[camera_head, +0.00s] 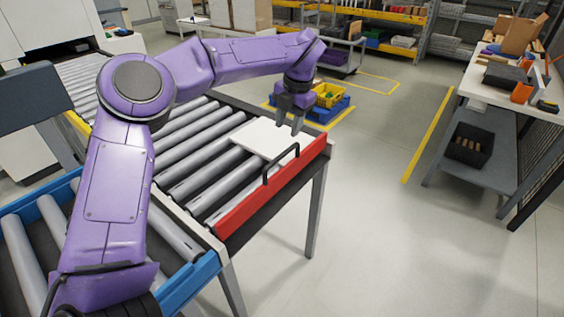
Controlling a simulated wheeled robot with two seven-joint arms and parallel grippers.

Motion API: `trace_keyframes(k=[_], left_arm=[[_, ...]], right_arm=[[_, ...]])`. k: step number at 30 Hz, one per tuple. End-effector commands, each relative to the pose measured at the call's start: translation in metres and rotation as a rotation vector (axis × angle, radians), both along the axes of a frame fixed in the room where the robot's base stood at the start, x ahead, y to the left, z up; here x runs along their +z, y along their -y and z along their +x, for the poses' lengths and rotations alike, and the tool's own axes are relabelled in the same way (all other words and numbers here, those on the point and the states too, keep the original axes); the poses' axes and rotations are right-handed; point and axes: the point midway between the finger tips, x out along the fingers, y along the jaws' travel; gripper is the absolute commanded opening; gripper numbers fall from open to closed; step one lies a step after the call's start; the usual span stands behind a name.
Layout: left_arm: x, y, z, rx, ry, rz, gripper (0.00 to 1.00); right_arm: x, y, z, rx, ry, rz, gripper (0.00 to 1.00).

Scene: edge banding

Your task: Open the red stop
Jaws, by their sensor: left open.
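The red stop (262,189) is a long red bar standing along the near right edge of the roller conveyor (178,160). A black handle (281,163) rises from its top. My left gripper (290,126) points down just above and behind the handle's far end, over a white panel (261,138) lying on the rollers. The gripper is open, with nothing between its fingers, and appears apart from the handle. My left arm covers part of the conveyor. My right gripper is not in view.
Blue-edged rollers (168,228) adjoin the conveyor at the lower left. A yellow bin (329,95) and a blue bin (329,111) are on the floor behind. A workbench (486,88) stands at the right. The floor right of the stop is clear.

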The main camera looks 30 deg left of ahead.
Motion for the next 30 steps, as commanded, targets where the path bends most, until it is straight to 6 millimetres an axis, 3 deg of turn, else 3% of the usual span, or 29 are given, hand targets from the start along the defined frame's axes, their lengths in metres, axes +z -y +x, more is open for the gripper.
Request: trace_keyframes(k=[5,15,20,26,27,30], left_arm=[[-0.022,-0.004,0.0,-0.002,-0.002,-0.001,0.42],[-0.09,-0.018,0.001,-0.001,-0.002,-0.002,0.42],[-0.103,-0.02,0.001,-0.001,0.001,-0.002,0.42],[-0.104,-0.02,0.001,-0.001,0.002,-0.002,0.42],[-0.104,-0.02,0.001,-0.001,0.002,-0.002,0.39],[-0.104,-0.02,0.001,-0.001,0.002,-0.002,0.06]], right_arm=[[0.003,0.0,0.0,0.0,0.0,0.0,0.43],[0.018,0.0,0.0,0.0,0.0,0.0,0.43],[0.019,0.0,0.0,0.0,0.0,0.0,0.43],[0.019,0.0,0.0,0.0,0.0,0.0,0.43],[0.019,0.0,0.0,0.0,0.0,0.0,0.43],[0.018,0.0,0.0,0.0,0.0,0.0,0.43]])
